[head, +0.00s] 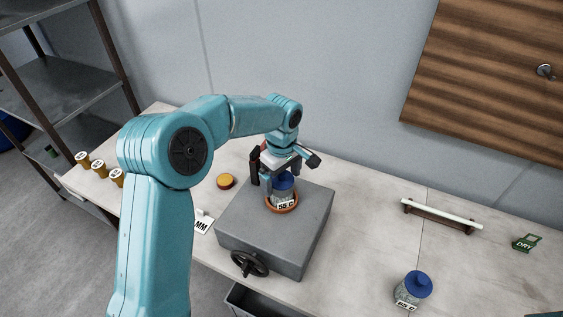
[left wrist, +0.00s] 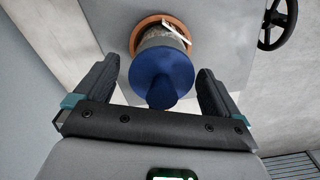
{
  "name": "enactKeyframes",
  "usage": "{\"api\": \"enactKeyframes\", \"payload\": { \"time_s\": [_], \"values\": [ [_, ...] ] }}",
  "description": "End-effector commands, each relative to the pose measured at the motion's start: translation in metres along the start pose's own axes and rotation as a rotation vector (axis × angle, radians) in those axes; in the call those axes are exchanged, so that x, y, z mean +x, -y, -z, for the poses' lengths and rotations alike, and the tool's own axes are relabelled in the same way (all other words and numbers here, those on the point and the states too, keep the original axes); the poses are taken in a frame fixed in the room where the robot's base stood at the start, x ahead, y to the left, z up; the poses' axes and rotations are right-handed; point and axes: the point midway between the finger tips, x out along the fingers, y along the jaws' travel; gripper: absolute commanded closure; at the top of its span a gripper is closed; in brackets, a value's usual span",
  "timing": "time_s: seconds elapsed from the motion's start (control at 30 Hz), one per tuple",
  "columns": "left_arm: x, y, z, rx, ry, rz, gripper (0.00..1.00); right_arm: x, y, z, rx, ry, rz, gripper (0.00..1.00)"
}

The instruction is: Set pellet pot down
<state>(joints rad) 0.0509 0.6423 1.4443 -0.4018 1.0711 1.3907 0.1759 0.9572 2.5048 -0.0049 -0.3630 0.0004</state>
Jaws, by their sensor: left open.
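A pellet pot with a blue lid (head: 284,184) and a white label stands upright in an orange ring (head: 296,205) on top of a grey box-shaped machine (head: 318,225). My left gripper (head: 270,183) is over the machine at the pot. In the left wrist view the blue lid (left wrist: 161,76) is between my left gripper's spread fingers (left wrist: 161,92), with a gap on each side. The orange ring (left wrist: 140,32) shows behind the pot there. My right gripper is not in view.
A second blue-lidded pot (head: 411,290) stands on the bench at front right. A white rod (head: 440,213) lies on a dark rack. A green DRY sign (head: 526,242) is far right. A handwheel (head: 249,264) juts from the machine's front.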

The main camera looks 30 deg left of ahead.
Motion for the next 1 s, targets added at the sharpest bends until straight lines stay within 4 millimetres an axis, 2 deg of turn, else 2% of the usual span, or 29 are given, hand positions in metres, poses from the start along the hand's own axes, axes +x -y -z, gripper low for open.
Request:
{"api": "enactKeyframes", "payload": {
  "time_s": [0.2, 0.4, 0.6, 1.0],
  "values": [
    [-0.053, -0.001, 0.0, 0.0, -0.002, -0.006, 0.03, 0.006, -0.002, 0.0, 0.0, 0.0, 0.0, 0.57],
    [-0.087, -0.001, 0.0, 0.001, 0.0, -0.003, 0.03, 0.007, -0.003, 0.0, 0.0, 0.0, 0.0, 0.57],
    [-0.098, 0.0, 0.0, 0.0, 0.001, -0.001, 0.03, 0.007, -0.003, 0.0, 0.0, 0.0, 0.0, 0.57],
    [-0.098, 0.0, 0.0, 0.0, 0.001, 0.0, 0.03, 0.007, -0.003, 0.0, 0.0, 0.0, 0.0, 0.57]
  ]
}}
